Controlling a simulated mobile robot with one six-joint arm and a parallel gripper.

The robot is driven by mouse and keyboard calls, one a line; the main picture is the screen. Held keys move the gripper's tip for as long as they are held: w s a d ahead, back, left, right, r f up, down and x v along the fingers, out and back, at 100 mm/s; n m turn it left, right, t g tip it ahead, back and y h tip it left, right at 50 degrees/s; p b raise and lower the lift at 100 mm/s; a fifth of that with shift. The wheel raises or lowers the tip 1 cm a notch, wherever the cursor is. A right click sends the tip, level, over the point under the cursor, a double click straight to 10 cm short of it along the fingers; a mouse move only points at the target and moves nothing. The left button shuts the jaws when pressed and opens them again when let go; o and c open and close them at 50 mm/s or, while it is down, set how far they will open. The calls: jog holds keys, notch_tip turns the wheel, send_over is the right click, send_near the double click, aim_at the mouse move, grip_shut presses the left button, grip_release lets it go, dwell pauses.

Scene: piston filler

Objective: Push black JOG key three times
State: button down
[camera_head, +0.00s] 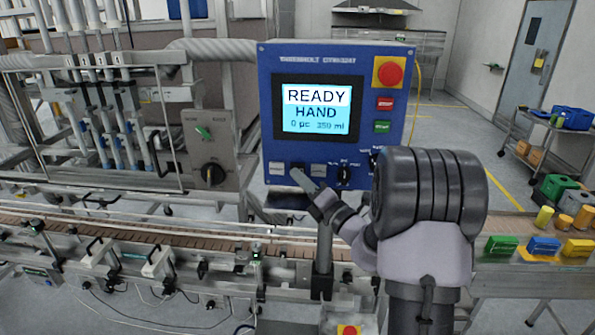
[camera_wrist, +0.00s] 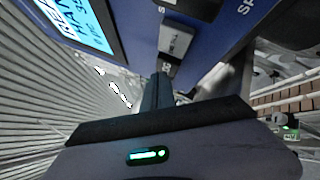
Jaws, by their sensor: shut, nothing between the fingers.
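The blue control panel (camera_head: 338,60) carries a lit screen (camera_head: 316,108) reading "READY", "HAND", "0 pc 359 ml". Below the screen is a row of controls, with a black key (camera_head: 297,167) between two pale keys (camera_head: 276,168). My gripper (camera_head: 298,174) is shut and empty, its tip over the lower part of the black key. The key's label is too small to read. In the wrist view, my closed fingers (camera_wrist: 160,80) point up at the panel's lower edge, close to a grey key (camera_wrist: 175,42). I cannot tell whether the tip touches the black key.
Black rotary knobs (camera_head: 344,174) sit right of the keys. A red emergency button (camera_head: 389,72), a red key (camera_head: 385,103) and a green key (camera_head: 382,126) are on the panel's right side. The conveyor (camera_head: 130,232) runs below. A grey switch box (camera_head: 208,150) stands to the left.

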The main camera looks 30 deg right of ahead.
jog(key=shift+s+a, duration=0.25)
jog(key=shift+s, duration=0.2)
jog(key=s+a, duration=0.1)
jog(key=s, duration=0.1)
jog(key=s+a+b, duration=0.1)
jog(key=s, duration=0.1)
jog(key=shift+a, duration=0.4)
dwell(2.2)
jog(key=s+n, duration=0.1)
jog(key=n, duration=0.4)
jog(key=s+a+n, duration=0.1)
jog(key=n, duration=0.5)
jog(key=s+a+n+t, duration=0.1)
jog(key=n, duration=0.5)
jog(key=shift+s+a+f, duration=0.1)
